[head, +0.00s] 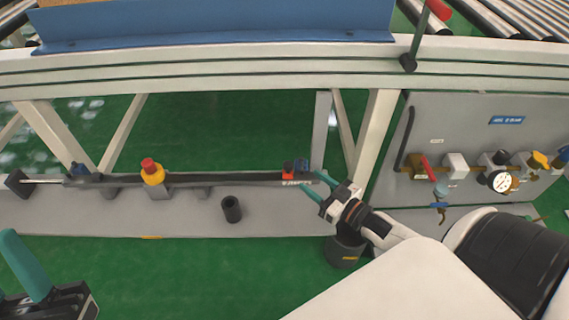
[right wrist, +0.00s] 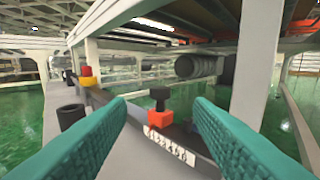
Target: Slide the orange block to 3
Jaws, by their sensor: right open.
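The orange block (head: 288,175) sits near the right end of a dark rail (head: 230,180), with a small number label (head: 297,183) in front of it. In the right wrist view the orange block (right wrist: 160,118) carries a black knob (right wrist: 160,97), and the label (right wrist: 168,146) lies just below; its digits are too small to read surely. My right gripper (head: 308,178) is open at the rail's right end, its teal fingers pointing at the block. In the wrist view the block shows in the gap, apart from both fingers. My left gripper (head: 40,280) is partly visible at lower left; its opening is unclear.
A yellow and red button (head: 152,172) stands by the rail, and a black cup (head: 232,209) stands on the grey shelf in front. White frame legs rise behind. A panel with valves and a gauge (head: 501,181) is at right. A blue tray edge (head: 210,25) is above.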

